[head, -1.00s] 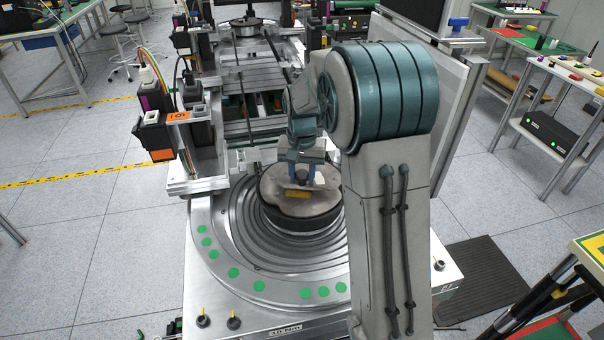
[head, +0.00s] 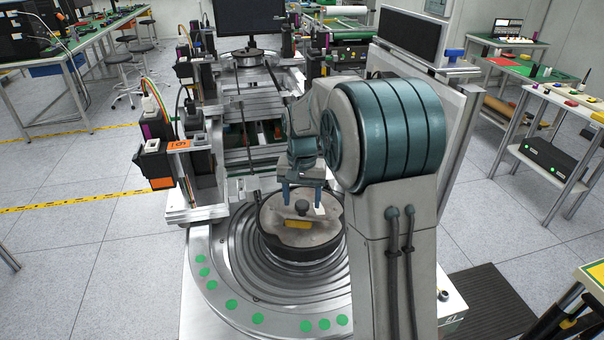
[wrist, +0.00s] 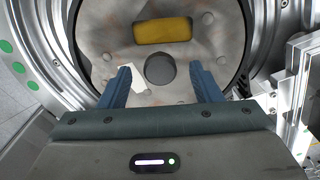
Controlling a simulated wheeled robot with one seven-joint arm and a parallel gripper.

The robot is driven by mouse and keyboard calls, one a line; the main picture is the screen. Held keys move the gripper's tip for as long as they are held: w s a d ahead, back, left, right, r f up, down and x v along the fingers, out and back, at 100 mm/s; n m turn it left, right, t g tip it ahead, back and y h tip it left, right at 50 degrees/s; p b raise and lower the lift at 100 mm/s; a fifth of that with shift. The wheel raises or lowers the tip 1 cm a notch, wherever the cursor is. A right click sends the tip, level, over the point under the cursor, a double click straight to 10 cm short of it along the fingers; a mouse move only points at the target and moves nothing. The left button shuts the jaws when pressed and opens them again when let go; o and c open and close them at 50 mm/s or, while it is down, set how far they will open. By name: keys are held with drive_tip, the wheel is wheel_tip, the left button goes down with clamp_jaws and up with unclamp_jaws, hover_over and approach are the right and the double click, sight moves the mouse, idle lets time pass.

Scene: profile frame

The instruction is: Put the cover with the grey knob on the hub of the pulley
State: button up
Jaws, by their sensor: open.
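The cover (head: 282,232) is a flat grey-beige disc with a yellow plate and a white patch. Its grey round knob (head: 302,206) stands up near its middle; the knob also shows in the wrist view (wrist: 160,69). The cover lies on the pulley (head: 300,257), inside its dark round rim, and looks level. The hub under the cover is hidden. My gripper (head: 302,198) is open and empty just above the cover. In the wrist view its two blue fingers (wrist: 160,78) stand apart on either side of the knob, not touching it.
A ringed metal base (head: 235,262) with green dots surrounds the pulley. Metal frame parts and an orange-black unit (head: 158,160) stand at the left. Rails (head: 250,105) lie behind. A grey panel (head: 452,120) stands at the right.

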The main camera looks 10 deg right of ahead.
wheel_tip(320, 180, up, 11)
idle(0.3)
drive_tip(key=shift+r, duration=0.1)
drive_tip(key=s+f+n+t, duration=0.1)
drive_tip(key=s+f+n, duration=0.1)
drive_tip(key=s, duration=1.1)
drive_tip(key=s+f+n+t, duration=0.2)
drive_tip(key=s+f, duration=0.2)
drive_tip(key=s, duration=0.9)
drive_tip(key=shift+f, duration=0.3)
